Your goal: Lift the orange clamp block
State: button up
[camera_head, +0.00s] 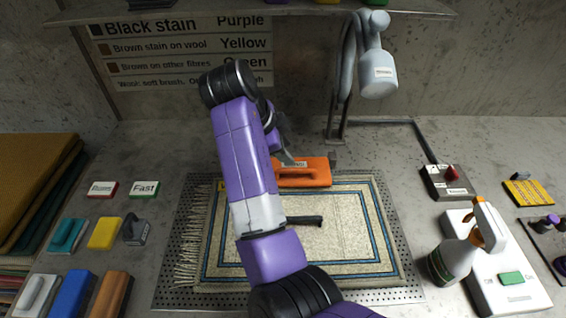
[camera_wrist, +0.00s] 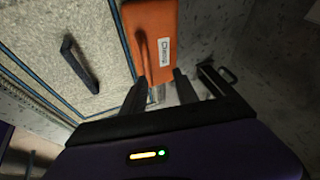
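The orange clamp block (camera_head: 312,174) lies across the far edge of the rug (camera_head: 345,235) on a perforated plate. It has a small white label on it. In the wrist view the block (camera_wrist: 152,18) reaches from the top edge down toward my fingertips, its label facing the camera. My gripper (camera_wrist: 159,80) is open, its two dark fingers apart at the near end of the block. I cannot tell whether they touch it. In the head view my purple arm covers the block's left end and most of my gripper (camera_head: 285,152).
A black handle (camera_head: 304,221) sits on the rug near my arm. A grey lamp-like fixture (camera_head: 378,75) stands behind the block. At right are a red-knobbed box (camera_head: 448,182) and a spray bottle (camera_head: 455,260). Sponges and brushes (camera_head: 105,233) lie at left. A shelf overhangs the back.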

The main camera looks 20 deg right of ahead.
aim_at(293, 170)
jog(key=shift+m+g, duration=0.7)
jog(key=shift+m, duration=0.1)
jog(key=f, duration=0.1)
jog(key=f+p, duration=0.1)
jog(key=f, duration=0.1)
jog(key=d+f, duration=0.1)
jog(key=f, duration=0.1)
jog(key=shift+s+d+f, duration=0.1)
jog(key=shift+s+f, duration=0.15)
jog(key=shift+s, duration=0.15)
jog(key=shift+c, duration=0.3)
grip_shut()
dwell(0.4)
